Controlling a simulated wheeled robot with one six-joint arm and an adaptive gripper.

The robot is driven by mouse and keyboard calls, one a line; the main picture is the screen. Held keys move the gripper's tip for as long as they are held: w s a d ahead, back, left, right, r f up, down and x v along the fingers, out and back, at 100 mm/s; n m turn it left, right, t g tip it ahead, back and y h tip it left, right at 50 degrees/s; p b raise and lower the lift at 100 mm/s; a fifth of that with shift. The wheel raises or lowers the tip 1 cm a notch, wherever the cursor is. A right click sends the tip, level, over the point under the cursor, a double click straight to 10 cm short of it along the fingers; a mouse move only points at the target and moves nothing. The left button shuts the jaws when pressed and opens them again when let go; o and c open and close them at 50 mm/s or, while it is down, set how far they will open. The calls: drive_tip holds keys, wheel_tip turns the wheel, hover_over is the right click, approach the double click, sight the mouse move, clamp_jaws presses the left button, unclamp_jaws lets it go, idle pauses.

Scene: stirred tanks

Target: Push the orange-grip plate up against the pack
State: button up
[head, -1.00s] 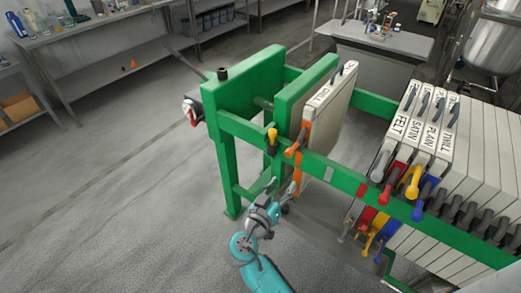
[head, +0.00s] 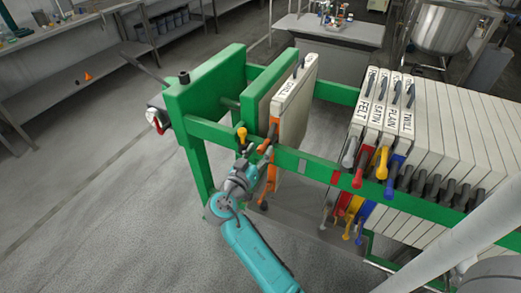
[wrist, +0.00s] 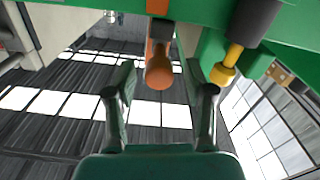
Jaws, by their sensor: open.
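The orange-grip plate (head: 296,108) is a pale upright slab in the green frame, close beside the green movable plate (head: 262,88). Its orange grip (head: 264,146) sticks out over the near rail and also shows in the wrist view (wrist: 159,70). A wide gap separates it from the pack (head: 440,125), pale plates standing side by side on the right. My gripper (head: 250,172) is just below the grip, outside the rail. In the wrist view my gripper (wrist: 160,88) is open, with the orange grip in line between its fingers; contact cannot be told.
A yellow-tipped handle (head: 241,135) sits left of the orange grip. The near green rail (head: 310,160) runs along the front. Grey, red, yellow and blue grips (head: 381,162) stick out from the pack. Open floor (head: 90,210) lies to the left.

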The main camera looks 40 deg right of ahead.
drive_tip(key=shift+w+d, duration=0.15)
drive_tip(key=shift+d, duration=0.35)
clamp_jaws()
drive_tip(key=s+d, duration=0.3)
drive_tip(key=s, duration=0.7)
drive_tip(key=s+d, duration=0.4)
drive_tip(key=s, duration=0.6)
drive_tip(key=shift+d, duration=0.15)
drive_tip(key=shift+s+f, duration=0.1)
drive_tip(key=shift+s, duration=0.05)
